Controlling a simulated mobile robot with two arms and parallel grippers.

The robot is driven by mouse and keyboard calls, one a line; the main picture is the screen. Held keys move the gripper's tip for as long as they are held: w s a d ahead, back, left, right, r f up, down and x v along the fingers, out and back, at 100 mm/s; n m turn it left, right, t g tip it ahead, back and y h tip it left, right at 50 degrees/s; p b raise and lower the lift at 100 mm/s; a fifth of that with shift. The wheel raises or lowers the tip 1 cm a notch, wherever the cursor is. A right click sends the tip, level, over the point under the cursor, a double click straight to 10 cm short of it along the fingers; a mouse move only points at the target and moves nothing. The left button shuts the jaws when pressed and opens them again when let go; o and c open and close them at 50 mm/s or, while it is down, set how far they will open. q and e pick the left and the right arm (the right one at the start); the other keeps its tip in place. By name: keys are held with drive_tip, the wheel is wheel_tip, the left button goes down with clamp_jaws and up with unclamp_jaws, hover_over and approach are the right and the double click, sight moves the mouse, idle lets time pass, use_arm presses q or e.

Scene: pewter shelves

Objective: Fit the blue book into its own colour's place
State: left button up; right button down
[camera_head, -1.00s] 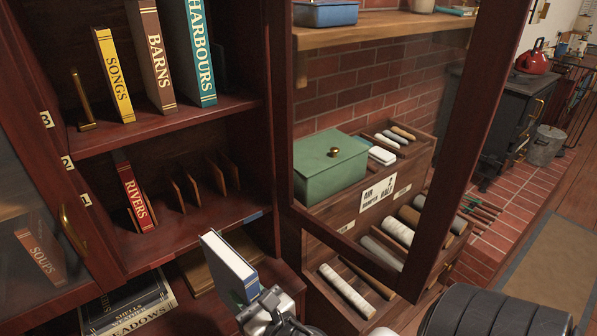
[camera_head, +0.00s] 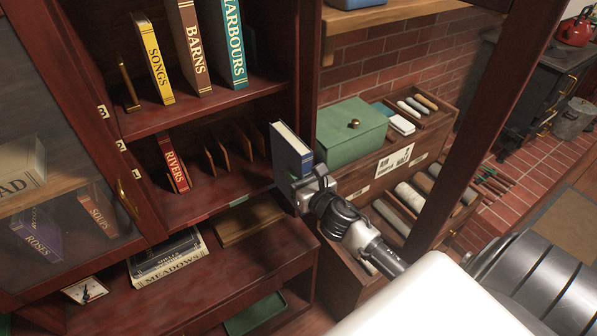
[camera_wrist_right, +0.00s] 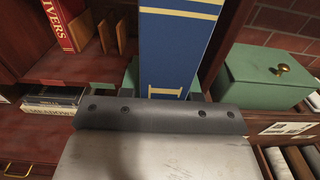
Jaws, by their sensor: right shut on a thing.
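The blue book (camera_head: 291,156), with a white page block and pale bands, stands nearly upright in my right gripper (camera_head: 308,184). The gripper is shut on its lower end. The book is in front of the cabinet's right post, right of the lower shelf's dividers. In the right wrist view the blue spine (camera_wrist_right: 176,45) rises from the jaws. The lower shelf (camera_head: 215,192) has several thin wooden dividers (camera_head: 226,150) with slots between them. My left gripper is not in view.
The red RIVERS book (camera_head: 173,163) leans at the lower shelf's left. SONGS (camera_head: 154,60), BARNS and HARBOURS stand above. An open glass door (camera_head: 60,190) is at left. A green box (camera_head: 350,136) and dark door frame (camera_head: 470,130) are at right.

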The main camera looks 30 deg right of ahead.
drive_tip(key=shift+w+r, duration=0.1)
drive_tip(key=shift+w+f+b, duration=0.2)
drive_tip(key=shift+w+b, duration=0.25)
drive_tip(key=shift+w, duration=2.15)
drive_tip(key=w+f+b, duration=0.1)
drive_tip(key=w+b, duration=0.6)
drive_tip(key=w, duration=0.9)
drive_tip(key=shift+w+d, duration=0.25)
drive_tip(key=shift+w, duration=0.05)
drive_tip(key=shift+f, duration=0.1)
drive_tip(key=c, duration=0.7)
unclamp_jaws()
drive_tip(key=shift+s, duration=0.1)
drive_tip(key=s+p, duration=0.2)
drive_tip(key=s, duration=0.3)
drive_tip(key=s+p, duration=0.2)
drive_tip(key=s, duration=0.4)
drive_tip(key=shift+a+f, duration=0.1)
drive_tip(key=shift+a, duration=0.1)
